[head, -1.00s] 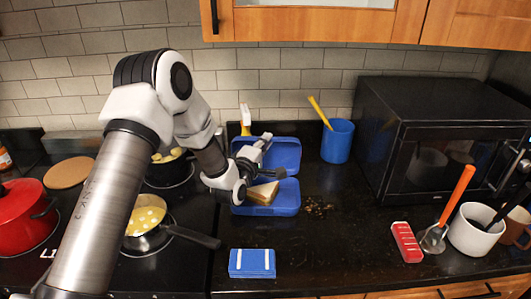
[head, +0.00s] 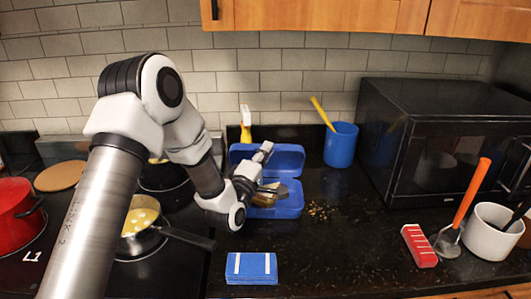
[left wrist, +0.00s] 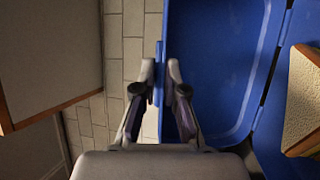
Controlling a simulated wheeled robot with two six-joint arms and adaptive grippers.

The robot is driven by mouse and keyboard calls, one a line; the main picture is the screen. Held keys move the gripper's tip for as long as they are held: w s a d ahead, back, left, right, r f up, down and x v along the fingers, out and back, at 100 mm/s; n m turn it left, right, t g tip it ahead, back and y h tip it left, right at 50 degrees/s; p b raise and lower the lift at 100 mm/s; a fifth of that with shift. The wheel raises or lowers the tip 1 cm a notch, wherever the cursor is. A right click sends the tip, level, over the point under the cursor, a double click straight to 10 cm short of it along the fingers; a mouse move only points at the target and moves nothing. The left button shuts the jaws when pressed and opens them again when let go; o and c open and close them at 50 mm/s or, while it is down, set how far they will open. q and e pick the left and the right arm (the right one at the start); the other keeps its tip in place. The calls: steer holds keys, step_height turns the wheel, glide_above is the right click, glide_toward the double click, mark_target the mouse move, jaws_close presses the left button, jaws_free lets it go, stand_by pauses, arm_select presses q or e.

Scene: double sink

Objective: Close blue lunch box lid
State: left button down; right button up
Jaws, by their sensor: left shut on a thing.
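The blue lunch box stands open on the dark counter. Its base (head: 286,209) faces me and holds a sandwich (head: 263,199), partly hidden by my arm. Its lid (head: 290,160) is open on the far side, toward the tiled wall. My left gripper (head: 267,149) reaches over the left part of the box to the lid. In the left wrist view, the fingers (left wrist: 161,76) are shut on the edge of the lid (left wrist: 220,50), and the sandwich (left wrist: 303,100) shows at the right. My right gripper is out of view.
A blue mug (head: 341,145) stands right of the lid, with a black microwave (head: 440,140) beyond it. The stove with a saucepan (head: 141,226) is at left. A blue box with white stripes (head: 252,268) lies in front. Crumbs (head: 322,210) lie right of the base.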

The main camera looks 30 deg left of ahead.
arm_select(q)
steer(key=c, duration=1.2)
jaws_free()
steer(key=shift+w+f, duration=0.1)
